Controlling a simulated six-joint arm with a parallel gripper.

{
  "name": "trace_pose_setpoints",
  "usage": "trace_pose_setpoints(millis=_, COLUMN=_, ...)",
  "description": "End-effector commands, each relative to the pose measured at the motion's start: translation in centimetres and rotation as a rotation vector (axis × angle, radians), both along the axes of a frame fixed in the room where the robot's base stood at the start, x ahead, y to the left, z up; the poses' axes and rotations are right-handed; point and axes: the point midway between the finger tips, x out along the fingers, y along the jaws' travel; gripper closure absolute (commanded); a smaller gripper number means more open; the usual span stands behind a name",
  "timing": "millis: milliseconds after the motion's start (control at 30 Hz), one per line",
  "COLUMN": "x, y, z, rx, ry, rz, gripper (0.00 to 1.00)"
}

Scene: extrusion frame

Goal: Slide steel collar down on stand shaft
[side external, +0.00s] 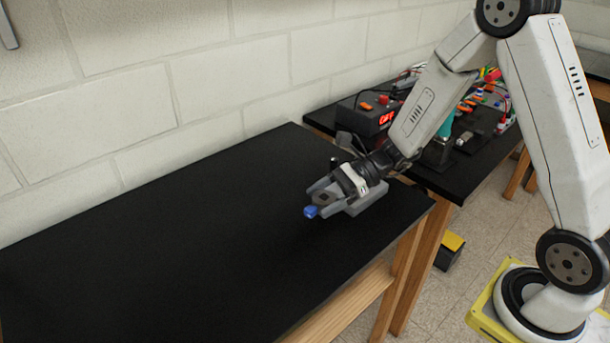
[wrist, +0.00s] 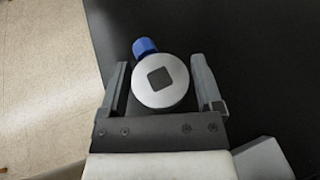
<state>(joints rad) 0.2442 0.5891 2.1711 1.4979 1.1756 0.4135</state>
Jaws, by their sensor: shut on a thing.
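The steel collar (wrist: 143,95) shows in the wrist view as a round grey face with a dark square at its centre. A blue knob (wrist: 145,46) sticks out from its far side. My gripper (wrist: 160,64) is shut on the collar, with one finger on each side of it. In the side view my gripper (side external: 318,201) is low over the black table, near its right end, with the blue knob (side external: 311,211) in front. I cannot make out a stand shaft in either view. I cannot tell whether the dark square is an opening or a shaft end.
The black table (side external: 150,260) is bare to the left of my gripper. A second black table (side external: 465,180) behind holds a box with a red display (side external: 372,115), cables and small coloured parts. A white block wall (side external: 150,100) runs along the back.

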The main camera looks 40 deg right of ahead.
Motion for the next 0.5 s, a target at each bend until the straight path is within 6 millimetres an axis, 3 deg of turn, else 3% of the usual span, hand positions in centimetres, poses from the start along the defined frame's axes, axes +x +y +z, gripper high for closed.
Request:
trace_pose_setpoints(millis=167, x=2.4, y=-3.4, z=1.3, rx=-0.002, ry=-0.005, rz=-0.015, gripper=0.81)
trace_pose_setpoints(millis=500, x=5.7, y=-12.6, z=4.3, rx=-0.003, ry=-0.002, rz=-0.039, gripper=0.81)
